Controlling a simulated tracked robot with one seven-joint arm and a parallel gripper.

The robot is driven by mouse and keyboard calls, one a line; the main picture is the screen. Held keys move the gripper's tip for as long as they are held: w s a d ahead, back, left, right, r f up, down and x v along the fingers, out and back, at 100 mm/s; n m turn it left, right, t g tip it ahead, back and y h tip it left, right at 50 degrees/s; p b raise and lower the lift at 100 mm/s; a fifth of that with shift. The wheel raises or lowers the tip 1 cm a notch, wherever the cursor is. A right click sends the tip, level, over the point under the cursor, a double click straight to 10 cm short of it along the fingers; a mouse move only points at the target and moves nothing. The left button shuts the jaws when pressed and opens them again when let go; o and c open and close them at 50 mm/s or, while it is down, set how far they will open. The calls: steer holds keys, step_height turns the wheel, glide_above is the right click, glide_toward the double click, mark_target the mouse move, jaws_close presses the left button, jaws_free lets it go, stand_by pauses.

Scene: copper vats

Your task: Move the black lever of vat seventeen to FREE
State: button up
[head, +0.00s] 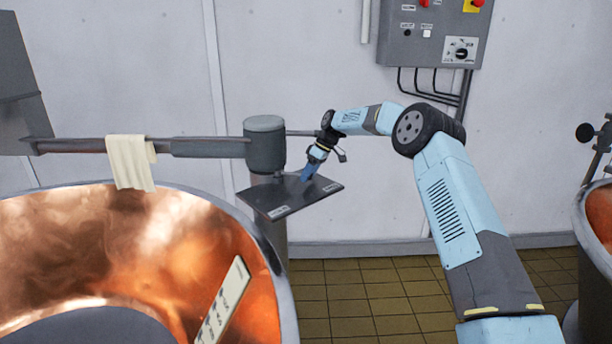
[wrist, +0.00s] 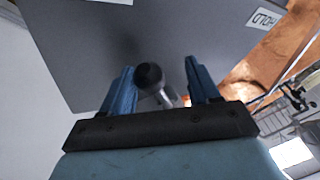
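The black lever's round knob (wrist: 149,76) shows in the wrist view on a short metal shaft, between the two blue fingers of my gripper (wrist: 160,88). The fingers stand apart, with a gap on the right side of the knob; on the left I cannot tell whether finger and knob touch. The grey plate (wrist: 140,35) carries a HOLD label (wrist: 265,17) near its upper right edge. In the head view my gripper (head: 307,174) points down at the plate (head: 295,196) beside the vat. The lever is not distinguishable there.
A copper vat (head: 262,262) with a steel rim fills the lower left. A cloth (head: 131,162) hangs on a horizontal bar (head: 205,148) joined to a grey post (head: 265,145). A control box (head: 432,50) is on the wall. Tiled floor lies open behind my arm.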

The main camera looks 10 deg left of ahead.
steer(key=v, duration=1.3)
steer(key=shift+d+r, duration=0.15)
steer(key=shift+r, duration=0.1)
steer(key=s+d+r+m+t+h, duration=0.2)
steer(key=s+d+r+m, duration=0.15)
steer(key=s+r, duration=0.85)
steer(key=s+d+r+m+t+h, duration=0.1)
steer(key=s+d+r+m, duration=0.1)
steer(key=s+d+r, duration=0.45)
steer(key=s+d+r+m+t+h, duration=0.1)
steer(key=s+d, duration=0.2)
steer(key=s, duration=0.6)
steer(key=s+d+f+m+t, duration=0.1)
steer(key=s+d, duration=0.4)
steer(key=s, duration=0.5)
steer(key=s+d+f+m+t, duration=0.1)
steer(key=s+d+f+m, duration=0.3)
steer(key=s, duration=0.7)
steer(key=s+d+f+m+t+h, duration=0.1)
steer(key=s+d+f+m, duration=0.2)
steer(key=s, duration=0.7)
steer(key=d+f, duration=0.1)
steer(key=d, duration=0.1)
steer(key=shift+s+d+f+t, duration=0.3)
